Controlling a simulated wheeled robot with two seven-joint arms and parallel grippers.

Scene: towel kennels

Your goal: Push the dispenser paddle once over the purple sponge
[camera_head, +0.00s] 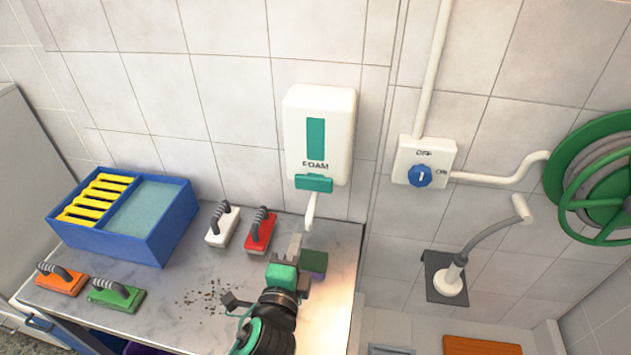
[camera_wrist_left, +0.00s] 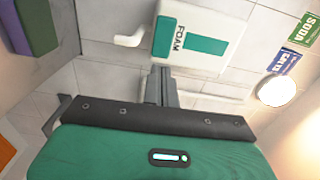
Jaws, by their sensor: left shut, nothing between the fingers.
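The white foam dispenser (camera_head: 345,115) hangs on the tiled wall, with a green paddle (camera_head: 314,183) at its lower front and a white spout (camera_head: 311,210) below. In the left wrist view the paddle (camera_wrist_left: 165,35) lies beyond my fingertips. The purple sponge (camera_head: 314,262), with a green layer on top, rests on the counter under the spout, partly hidden by my gripper. Its edge shows in the left wrist view (camera_wrist_left: 28,12). My left gripper (camera_head: 295,244) is shut and empty, beside the sponge and below the paddle, apart from the paddle. My right gripper is not in view.
A blue bin (camera_head: 150,240) with yellow slats, orange (camera_head: 61,279) and green (camera_head: 115,295) brushes are farther left. A switch box (camera_head: 424,162) and hose reel are right of the dispenser.

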